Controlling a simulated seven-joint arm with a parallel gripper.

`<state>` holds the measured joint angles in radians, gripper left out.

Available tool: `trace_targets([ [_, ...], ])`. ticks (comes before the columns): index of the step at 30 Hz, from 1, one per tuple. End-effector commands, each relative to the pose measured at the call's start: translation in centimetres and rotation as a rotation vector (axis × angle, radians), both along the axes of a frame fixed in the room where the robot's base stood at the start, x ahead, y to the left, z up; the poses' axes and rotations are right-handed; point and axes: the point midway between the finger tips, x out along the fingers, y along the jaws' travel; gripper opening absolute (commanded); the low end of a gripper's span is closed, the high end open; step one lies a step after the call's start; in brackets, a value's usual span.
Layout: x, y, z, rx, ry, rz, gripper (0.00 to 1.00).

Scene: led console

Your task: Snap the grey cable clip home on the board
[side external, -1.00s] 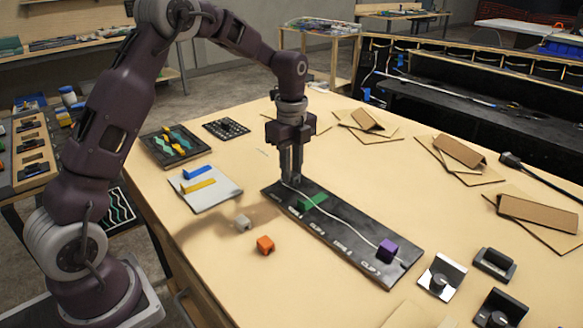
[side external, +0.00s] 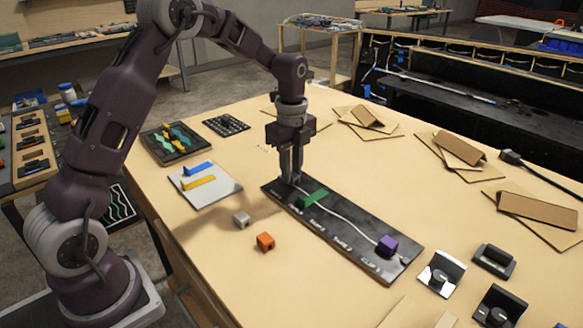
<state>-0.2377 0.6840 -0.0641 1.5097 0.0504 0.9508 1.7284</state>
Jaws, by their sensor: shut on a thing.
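The black board (side external: 342,234) lies on the table with a white cable (side external: 345,217) running along it. A green clip (side external: 314,197) and a purple clip (side external: 387,245) sit on the board along the cable. My gripper (side external: 290,180) points down at the board's far left end, at the cable, with its fingers close together. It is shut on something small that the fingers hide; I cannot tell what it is. A light grey clip (side external: 241,219) lies loose on the table left of the board, apart from my gripper.
An orange clip (side external: 265,242) lies near the grey one. A white plate (side external: 207,189) with blue and yellow bars and a dark tray (side external: 170,157) stand at the left. Black and silver fixtures (side external: 440,274) stand right of the board. Cardboard pieces (side external: 537,213) lie at the right.

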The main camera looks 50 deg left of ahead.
Motion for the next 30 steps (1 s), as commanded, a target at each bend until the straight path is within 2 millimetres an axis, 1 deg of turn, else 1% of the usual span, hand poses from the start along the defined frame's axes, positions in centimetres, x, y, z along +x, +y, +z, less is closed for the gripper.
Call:
trace_targets([
  [30,-0.01,-0.01,-1.04,0.0,0.0,0.0,0.0],
])
